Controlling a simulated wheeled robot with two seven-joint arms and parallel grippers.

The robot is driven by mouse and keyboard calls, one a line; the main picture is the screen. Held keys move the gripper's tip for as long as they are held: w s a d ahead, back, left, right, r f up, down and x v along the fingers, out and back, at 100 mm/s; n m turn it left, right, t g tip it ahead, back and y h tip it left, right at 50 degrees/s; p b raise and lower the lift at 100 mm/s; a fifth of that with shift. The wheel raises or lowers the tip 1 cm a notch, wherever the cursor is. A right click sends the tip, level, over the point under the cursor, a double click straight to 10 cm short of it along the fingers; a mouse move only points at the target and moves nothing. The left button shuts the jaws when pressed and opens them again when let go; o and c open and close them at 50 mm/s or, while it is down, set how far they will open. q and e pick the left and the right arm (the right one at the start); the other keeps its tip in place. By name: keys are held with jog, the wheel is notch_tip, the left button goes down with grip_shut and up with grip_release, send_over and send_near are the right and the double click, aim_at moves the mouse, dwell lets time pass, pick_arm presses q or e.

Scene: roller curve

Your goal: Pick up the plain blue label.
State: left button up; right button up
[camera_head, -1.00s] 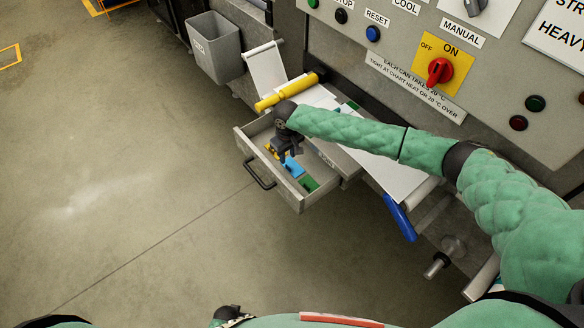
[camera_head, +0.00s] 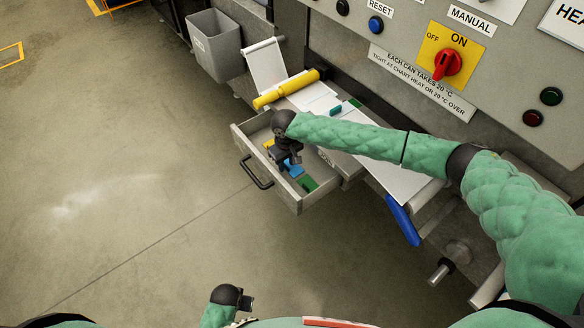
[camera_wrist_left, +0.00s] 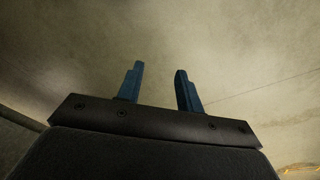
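A small blue piece, which looks like the blue label (camera_head: 296,171), lies in the open drawer (camera_head: 240,137). It is partly hidden by my right gripper (camera_head: 291,163), which reaches down into the drawer right over it. The fingertips are small and dark here, so I cannot tell whether they touch the label or whether they are open. Any print on the label is too small to see. My left gripper (camera_head: 247,302) is at the bottom of the head view, far from the drawer. In the left wrist view its two blue fingers (camera_wrist_left: 160,84) stand apart with nothing between them.
A green piece (camera_head: 308,184) and a yellow piece (camera_head: 268,143) lie in the same drawer. A yellow roller (camera_head: 286,90) and white sheet are behind it. A grey bin (camera_head: 214,47) stands at the upper left. The control panel (camera_head: 400,40) rises behind. The floor at left is clear.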

jog(key=shift+f, duration=0.25)
pick_arm(q)
jog(key=shift+w+d+r, duration=0.15)
jog(key=shift+r, duration=0.35)
jog(key=shift+w+d+r, duration=0.1)
jog(key=shift+w+r, duration=0.05)
jog(key=shift+r, duration=0.3)
pick_arm(e)
grip_shut()
pick_arm(q)
jog(key=shift+r, duration=0.1)
pick_arm(e)
jog(key=shift+r, duration=0.1)
